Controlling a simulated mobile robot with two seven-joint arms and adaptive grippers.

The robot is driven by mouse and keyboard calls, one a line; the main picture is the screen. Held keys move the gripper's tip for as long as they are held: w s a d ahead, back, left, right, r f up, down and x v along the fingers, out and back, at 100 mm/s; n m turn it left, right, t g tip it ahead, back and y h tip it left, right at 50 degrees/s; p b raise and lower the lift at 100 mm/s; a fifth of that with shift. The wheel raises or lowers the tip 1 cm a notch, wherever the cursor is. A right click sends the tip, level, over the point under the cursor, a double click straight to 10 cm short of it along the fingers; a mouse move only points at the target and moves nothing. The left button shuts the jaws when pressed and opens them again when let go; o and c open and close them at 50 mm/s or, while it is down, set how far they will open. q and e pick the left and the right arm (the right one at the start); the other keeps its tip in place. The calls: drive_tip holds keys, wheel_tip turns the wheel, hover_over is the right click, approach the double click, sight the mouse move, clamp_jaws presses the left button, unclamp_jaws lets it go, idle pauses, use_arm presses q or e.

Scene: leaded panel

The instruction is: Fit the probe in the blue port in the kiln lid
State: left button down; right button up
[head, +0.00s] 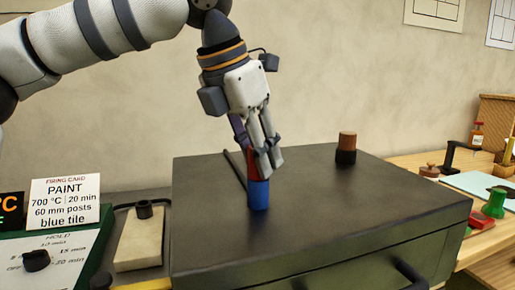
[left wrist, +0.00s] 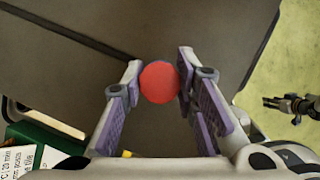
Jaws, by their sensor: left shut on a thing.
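My left gripper (head: 264,160) points down over the kiln lid (head: 210,230). Its fingers are shut on a red piece (head: 253,163), which stands directly above the blue port (head: 258,195) on the lid. In the left wrist view the round red top (left wrist: 159,82) shows between the two fingers. I cannot tell whether this piece is the probe or a plug. The fingers partly hide it, and I cannot tell how deep its lower end sits in the blue port.
A brown-topped piece with a black base (head: 346,148) stands on the lid at the right. A dark strip runs across the lid behind the gripper. A firing card (head: 65,203) stands at left. Tools and a green knob (head: 494,204) lie on the right bench.

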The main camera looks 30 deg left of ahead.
idle(0.4)
use_arm(q)
drive_tip(key=c, duration=1.2)
unclamp_jaws()
drive_tip(key=shift+r, duration=3.5)
